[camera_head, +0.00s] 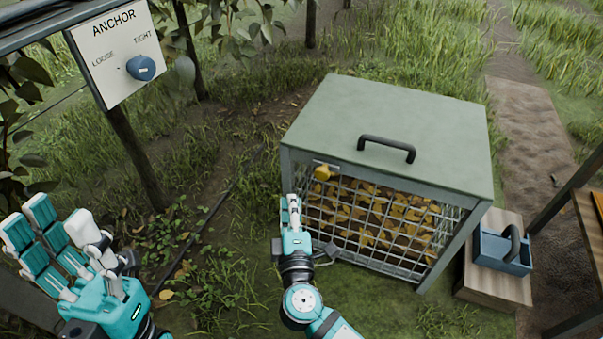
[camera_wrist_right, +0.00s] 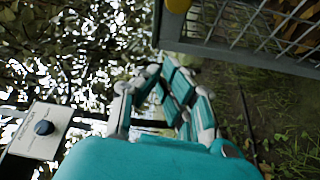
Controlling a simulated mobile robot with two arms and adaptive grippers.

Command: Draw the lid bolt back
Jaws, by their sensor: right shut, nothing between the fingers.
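A wire-mesh box with a green lid (camera_head: 405,120) stands on the grass, with a black handle (camera_head: 388,147) on top. The lid looks shut. The yellow bolt knob (camera_head: 323,172) sits at the upper left of the front, just under the lid edge. It also shows at the top edge of the right wrist view (camera_wrist_right: 178,5). My right gripper (camera_head: 291,208) is shut and empty, below and left of the knob and apart from it. Its fingers show in the wrist view (camera_wrist_right: 180,100). My left gripper (camera_head: 60,235) is open and empty at far left.
Brown-yellow leaves (camera_head: 385,215) lie behind the mesh. A panel marked ANCHOR (camera_head: 112,50) with a blue dial (camera_head: 141,68) stands at upper left on a post. A blue tray (camera_head: 502,252) rests on a wooden block (camera_head: 495,287) to the right. Grass lies between my grippers.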

